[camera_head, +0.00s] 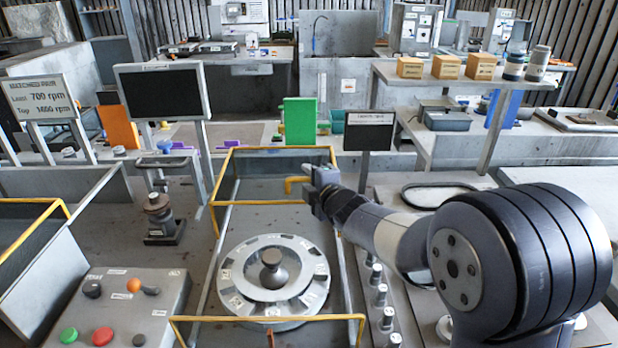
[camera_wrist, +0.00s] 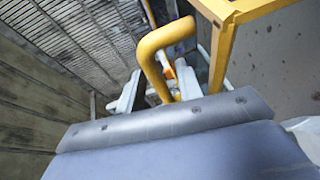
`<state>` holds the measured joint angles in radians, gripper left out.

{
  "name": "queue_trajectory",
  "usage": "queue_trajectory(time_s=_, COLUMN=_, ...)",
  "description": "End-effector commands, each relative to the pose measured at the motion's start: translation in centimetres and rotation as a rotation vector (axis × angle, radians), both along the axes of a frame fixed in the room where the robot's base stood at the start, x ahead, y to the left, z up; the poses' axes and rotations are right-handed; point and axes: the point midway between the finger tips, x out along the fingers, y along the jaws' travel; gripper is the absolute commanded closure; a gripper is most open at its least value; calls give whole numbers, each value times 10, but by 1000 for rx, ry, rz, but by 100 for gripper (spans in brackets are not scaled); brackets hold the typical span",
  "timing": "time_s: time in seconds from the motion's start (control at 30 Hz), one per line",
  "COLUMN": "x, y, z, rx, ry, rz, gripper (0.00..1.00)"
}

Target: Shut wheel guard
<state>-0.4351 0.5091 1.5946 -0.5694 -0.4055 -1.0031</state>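The wheel guard (camera_head: 230,170) is a yellow frame with a see-through panel at the far end of the wheel bay. It appears raised, with the wheel uncovered. Its bent yellow handle (camera_head: 295,180) points toward my gripper (camera_head: 314,190). The round grey wheel (camera_head: 310,298) with a central knob lies in the bay in front of the guard. In the wrist view, the yellow handle (camera_wrist: 150,55) passes between my two pale fingers (camera_wrist: 158,92), with a gap visible on the left side. The gripper looks open around it; contact cannot be made out.
A yellow bar (camera_head: 270,318) crosses the bay's near end. A control box (camera_head: 130,300) with green and red buttons stands at lower left. Several posts (camera_head: 381,295) line the bay's right side, under my arm. A small sign (camera_head: 369,131) stands behind the gripper.

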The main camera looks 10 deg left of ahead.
Motion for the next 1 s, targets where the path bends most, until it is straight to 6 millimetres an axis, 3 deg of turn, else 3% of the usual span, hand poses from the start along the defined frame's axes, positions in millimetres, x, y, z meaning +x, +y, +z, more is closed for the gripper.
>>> queue_trajectory(time_s=0.37, x=3, y=3, z=-1, rx=1, ry=-1, rz=0, gripper=66)
queue_trajectory(time_s=0.77, x=3, y=3, z=-1, rx=0, ry=0, rz=0, gripper=98)
queue_trajectory(time_s=1.0, x=3, y=3, z=-1, rx=0, ry=0, rz=0, gripper=100)
